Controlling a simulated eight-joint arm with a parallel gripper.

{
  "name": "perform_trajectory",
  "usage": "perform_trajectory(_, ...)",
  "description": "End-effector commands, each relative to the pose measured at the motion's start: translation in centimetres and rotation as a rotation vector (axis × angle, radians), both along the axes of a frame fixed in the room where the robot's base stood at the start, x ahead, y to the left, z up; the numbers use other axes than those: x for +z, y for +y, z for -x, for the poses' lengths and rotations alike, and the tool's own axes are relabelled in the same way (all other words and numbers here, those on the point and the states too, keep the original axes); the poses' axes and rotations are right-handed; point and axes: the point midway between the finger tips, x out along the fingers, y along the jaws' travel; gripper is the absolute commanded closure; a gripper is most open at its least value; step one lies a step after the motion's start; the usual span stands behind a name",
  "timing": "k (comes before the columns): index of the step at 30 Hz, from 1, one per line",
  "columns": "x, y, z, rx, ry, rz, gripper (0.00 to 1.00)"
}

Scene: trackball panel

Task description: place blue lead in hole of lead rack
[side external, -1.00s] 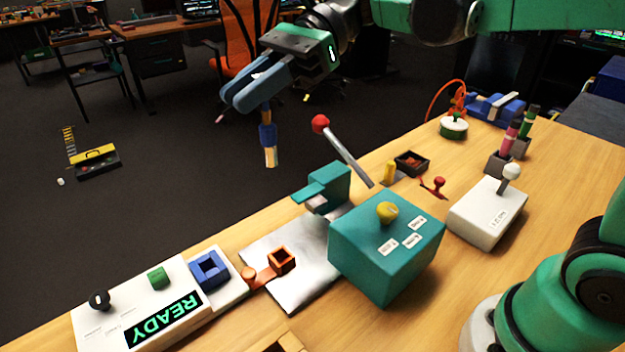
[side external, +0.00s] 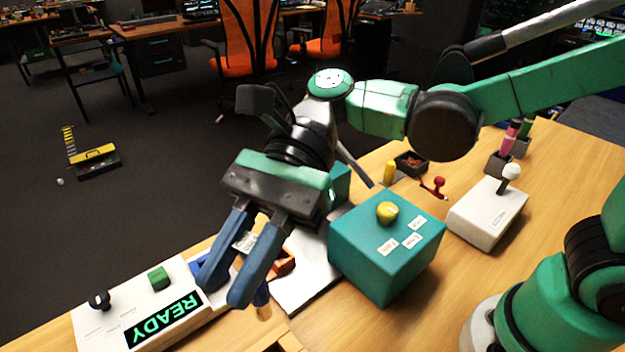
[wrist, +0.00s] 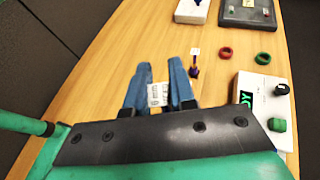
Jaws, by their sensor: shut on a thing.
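My gripper (side external: 226,288) is low at the front of the table in the side external view, over the right end of the white READY panel. Its blue fingers also show in the wrist view (wrist: 160,72). It is shut on the blue lead (side external: 261,298), whose blue body and tan tip show beside the right fingertip; the finger hides part of it. I cannot tell with certainty which object is the lead rack. A pale wooden piece (side external: 289,341) is cut off at the bottom edge.
The READY panel (side external: 130,318) has a black knob and a green knob. A teal box (side external: 385,245) with a yellow knob stands right of my gripper. A white joystick box (side external: 487,213) is farther right.

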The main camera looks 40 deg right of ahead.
Motion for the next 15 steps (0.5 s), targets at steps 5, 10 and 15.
perform_trajectory(5,-3.6,0.0,-0.1,-0.001,0.0,0.0,1.0)
perform_trajectory(10,-6.7,0.0,-0.1,-0.001,0.0,0.0,1.0)
perform_trajectory(15,-8.3,0.0,-0.1,-0.001,0.0,0.0,1.0)
